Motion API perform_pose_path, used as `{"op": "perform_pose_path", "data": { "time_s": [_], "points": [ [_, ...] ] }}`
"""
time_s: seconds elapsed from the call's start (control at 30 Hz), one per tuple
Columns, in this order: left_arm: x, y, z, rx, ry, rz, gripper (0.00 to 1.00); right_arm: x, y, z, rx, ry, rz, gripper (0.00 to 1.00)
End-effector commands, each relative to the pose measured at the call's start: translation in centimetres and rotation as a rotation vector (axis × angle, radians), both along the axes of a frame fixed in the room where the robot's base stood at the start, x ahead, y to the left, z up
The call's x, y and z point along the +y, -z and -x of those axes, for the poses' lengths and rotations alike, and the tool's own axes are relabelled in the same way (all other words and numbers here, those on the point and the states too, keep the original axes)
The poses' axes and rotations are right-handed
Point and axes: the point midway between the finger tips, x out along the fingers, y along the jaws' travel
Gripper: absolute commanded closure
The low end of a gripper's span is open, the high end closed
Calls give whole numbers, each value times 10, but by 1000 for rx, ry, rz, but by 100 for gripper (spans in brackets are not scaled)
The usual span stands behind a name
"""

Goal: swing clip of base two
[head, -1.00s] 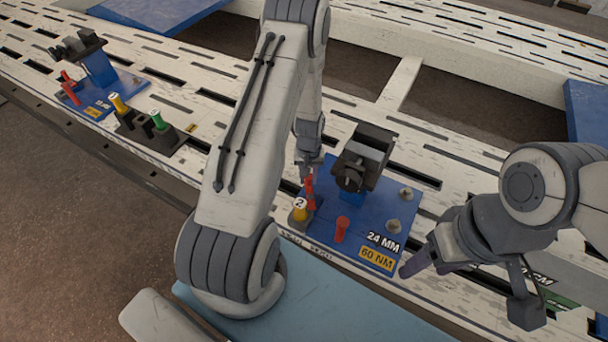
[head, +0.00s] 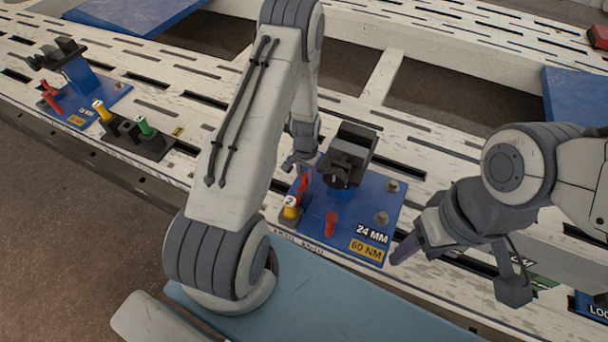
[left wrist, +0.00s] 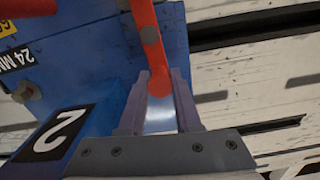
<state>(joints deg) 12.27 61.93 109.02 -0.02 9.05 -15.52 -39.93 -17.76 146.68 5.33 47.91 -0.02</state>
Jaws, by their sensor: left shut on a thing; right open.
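Base two is a blue plate (head: 361,208) with a "24 MM / 60 NM" label, on the slotted white bench in the middle of the head view. A black clamp block (head: 349,155) stands on it. My left gripper (head: 301,168) is shut on the clip. In the left wrist view the red clip (left wrist: 150,45) runs down between the purple fingers (left wrist: 159,105). My right gripper (head: 404,248) is open, beside the plate's front right corner.
A second red piece (head: 331,224) and metal studs (head: 381,218) stand on the plate. Another blue base (head: 97,100) and a black holder (head: 143,143) with yellow and green knobs are at the left. A light blue surface (head: 330,300) lies in front.

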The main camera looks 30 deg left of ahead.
Motion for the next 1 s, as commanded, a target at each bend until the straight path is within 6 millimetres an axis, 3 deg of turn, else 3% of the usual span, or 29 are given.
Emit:
{"op": "perform_pose_path", "data": {
  "time_s": [0.37, 0.4, 0.47, 0.5, 0.83, 1.0],
  "points": [
    [0, 0, 0, 0, 4, 0, 100, 0, 0, 0, 0, 0, 0, 38],
    [0, 0, 0, 0, 4, 0, 64, 0, 0, 0, 0, 0, 0, 38],
    [0, 0, 0, 0, 4, 0, 41, 0, 0, 0, 0, 0, 0, 38],
    [0, 0, 0, 0, 4, 0, 38, 0, 0, 0, 0, 0, 0, 38],
    [0, -3, 0, 0, 3, 0, 38, 0, -1, 0, 0, 0, 0, 38],
    [0, -27, -1, -3, 3, -1, 38, 0, -7, 0, 0, 0, 0, 38]
  ]
}}
